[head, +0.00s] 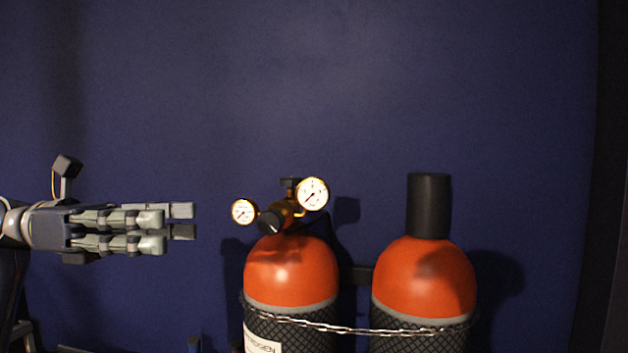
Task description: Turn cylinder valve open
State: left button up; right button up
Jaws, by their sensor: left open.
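An orange gas cylinder (291,273) stands upright left of centre, with a dark mesh sleeve and a white label on its lower part. On its top sits a brass regulator (283,212) with two round white gauges, a dark knob (269,222) at the front and a small dark handle (290,183) on top. Which of these is the cylinder valve is hard to tell. My left gripper (185,223) is open and empty, pointing right, at about regulator height and apart from it to the left. My right gripper is not in view.
A second orange cylinder (424,278) with a tall black cap (429,205) stands to the right. A metal chain (350,330) runs across the front of both cylinders. A dark blue wall (300,80) is behind. The space between my left gripper and the regulator looks clear.

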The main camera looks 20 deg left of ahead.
aim_at(289, 182)
jog(key=i+j, duration=0.15)
jog(key=i, duration=0.3)
jog(key=i+j, duration=0.15)
jog(key=i, duration=0.25)
jog(key=i+j, duration=0.15)
jog(key=i, duration=0.3)
